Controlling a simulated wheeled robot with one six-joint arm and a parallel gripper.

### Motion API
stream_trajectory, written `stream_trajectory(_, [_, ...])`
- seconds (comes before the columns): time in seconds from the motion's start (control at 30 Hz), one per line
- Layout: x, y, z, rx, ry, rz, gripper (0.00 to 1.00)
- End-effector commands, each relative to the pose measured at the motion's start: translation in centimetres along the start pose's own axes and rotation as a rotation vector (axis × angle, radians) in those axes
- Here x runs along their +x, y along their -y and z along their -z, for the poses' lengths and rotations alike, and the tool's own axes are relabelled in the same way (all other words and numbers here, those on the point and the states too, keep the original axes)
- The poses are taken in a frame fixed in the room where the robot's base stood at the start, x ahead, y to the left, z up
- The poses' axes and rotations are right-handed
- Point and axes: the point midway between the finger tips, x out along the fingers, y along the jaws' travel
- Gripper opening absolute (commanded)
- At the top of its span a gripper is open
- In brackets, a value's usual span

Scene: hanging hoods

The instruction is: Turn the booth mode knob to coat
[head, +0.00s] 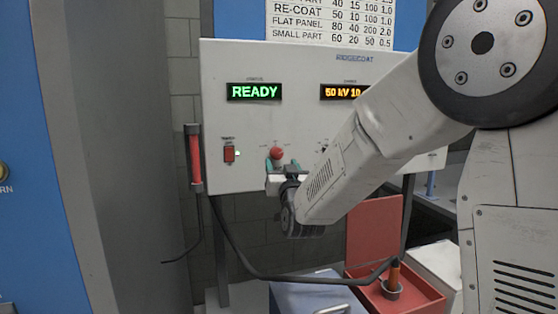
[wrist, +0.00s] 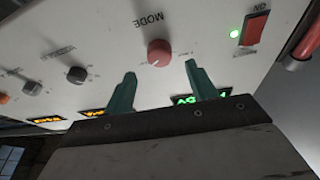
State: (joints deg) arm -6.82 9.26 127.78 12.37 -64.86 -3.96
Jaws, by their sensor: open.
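The booth mode knob (head: 277,152) is a round red knob on the white control panel (head: 232,68). In the wrist view the knob (wrist: 159,53) has the word MODE beside it, upside down, and a small pale mark near its lower left edge. The position labels are too small to read. My gripper (head: 282,165) is open, with its green fingers just below the knob in the head view. In the wrist view my gripper (wrist: 160,68) has its fingertips apart, one toward each side of the knob, with visible gaps and nothing held.
A green READY display (head: 254,91) and an orange display (head: 343,92) are on the panel. A red power switch (head: 229,152) with a lit green lamp is left of the knob. Dark knobs (wrist: 76,75) sit on the other side. A black hose (head: 260,275) hangs below.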

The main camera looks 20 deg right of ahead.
Motion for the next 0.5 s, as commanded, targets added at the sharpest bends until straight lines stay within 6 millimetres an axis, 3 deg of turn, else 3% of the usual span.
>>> stream_trajectory(0.2, [-2.4,0.1,0.0,0.001,0.0,0.0,0.57])
stream_trajectory(0.5, [-2.7,0.0,0.0,0.0,0.0,0.0,0.57])
